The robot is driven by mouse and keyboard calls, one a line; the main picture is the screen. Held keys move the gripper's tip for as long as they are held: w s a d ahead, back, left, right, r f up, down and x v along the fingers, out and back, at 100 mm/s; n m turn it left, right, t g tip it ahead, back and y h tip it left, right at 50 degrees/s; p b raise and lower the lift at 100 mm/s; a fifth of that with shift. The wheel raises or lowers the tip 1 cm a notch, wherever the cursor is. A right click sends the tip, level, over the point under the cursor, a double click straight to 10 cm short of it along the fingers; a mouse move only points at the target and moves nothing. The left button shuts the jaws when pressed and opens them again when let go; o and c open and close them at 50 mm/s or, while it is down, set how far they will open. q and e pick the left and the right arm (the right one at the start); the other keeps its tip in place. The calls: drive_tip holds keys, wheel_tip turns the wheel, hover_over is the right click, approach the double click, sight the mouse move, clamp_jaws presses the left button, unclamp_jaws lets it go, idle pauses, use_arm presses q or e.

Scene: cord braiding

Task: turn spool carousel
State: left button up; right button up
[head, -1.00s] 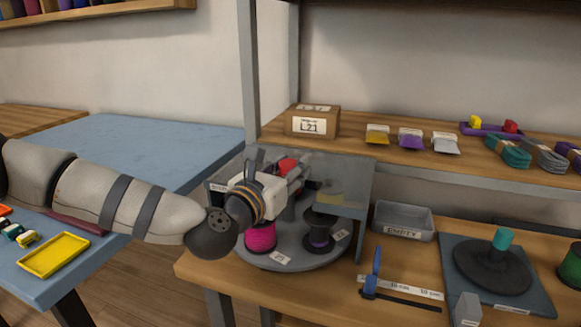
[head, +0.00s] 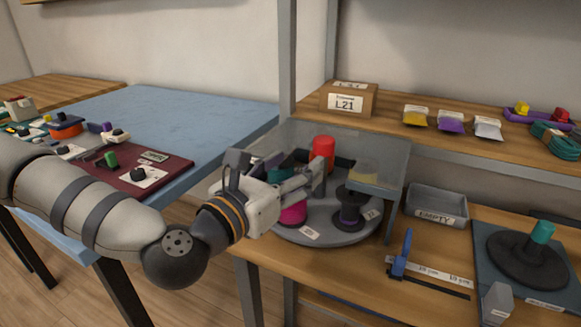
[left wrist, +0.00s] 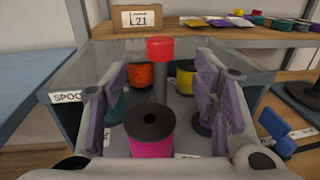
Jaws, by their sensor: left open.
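The spool carousel is a round grey turntable (head: 345,235) with a central post topped by a red knob (head: 323,150), inside a clear-walled housing. In the left wrist view the red knob (left wrist: 160,49) stands beyond the fingers. A pink spool (left wrist: 150,134) sits nearest, with orange (left wrist: 139,75) and yellow (left wrist: 184,79) spools behind and a teal spool partly hidden by the left finger. A dark spool (head: 349,207) stands on the right of the turntable. My left gripper (head: 309,170) is open and empty, reaching in over the pink spool, short of the knob. My right gripper is out of view.
The clear housing (head: 392,150) and shelf post (head: 288,60) stand close to my left arm. A grey tray marked EMPTY (head: 437,204), a blue slider on a ruler (head: 402,255) and a dark disc stand (head: 528,258) lie to the right. A box marked L21 (head: 348,99) sits on the shelf above.

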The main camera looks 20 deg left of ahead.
sight(319, 144)
use_arm(q)
drive_tip(key=shift+s+a, duration=0.1)
drive_tip(key=shift+s, duration=0.3)
drive_tip(key=shift+r+p, duration=0.4)
drive_tip(key=shift+p, duration=0.05)
drive_tip(key=w, duration=0.3)
drive_tip(key=w+d, duration=0.1)
drive_tip(key=w, duration=0.3)
drive_tip(key=w+d, duration=0.1)
drive_tip(key=w, duration=0.3)
drive_tip(key=shift+w+d+f, duration=0.1)
drive_tip(key=shift+w, duration=0.05)
clamp_jaws()
